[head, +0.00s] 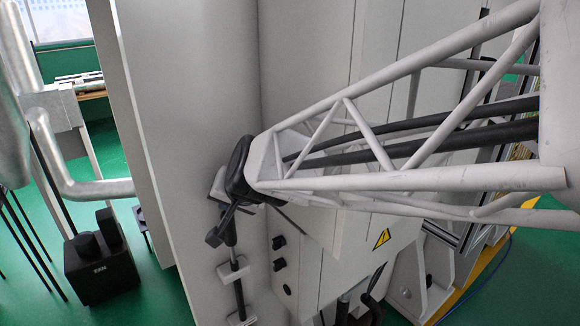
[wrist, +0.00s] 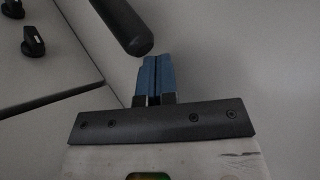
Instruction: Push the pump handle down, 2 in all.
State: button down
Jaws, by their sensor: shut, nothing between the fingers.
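The pump handle (wrist: 121,24) is a dark round bar with a blunt end. It enters from the top of the wrist view and slants down to the right. My gripper (wrist: 157,58) has blue fingers, closed together and empty. Their tips appear close to the bar's lower end, and I cannot tell whether they touch it. In the head view, a dark bar (head: 219,231) that seems to be the same handle shows below the black end of my arm. The fingers cannot be made out there.
A grey cabinet wall (head: 185,120) stands beside the arm's end. Black knobs (head: 279,242) sit on a panel to the right, with a yellow warning sign (head: 382,239). A dark box (head: 100,262) stands on the green floor at left. A dark vertical rod (head: 239,292) runs through pale brackets.

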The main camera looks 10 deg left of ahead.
jog(key=shift+f, duration=2.35)
dwell(3.0)
jog(key=shift+r, duration=3)
jog(key=shift+r, duration=0.15)
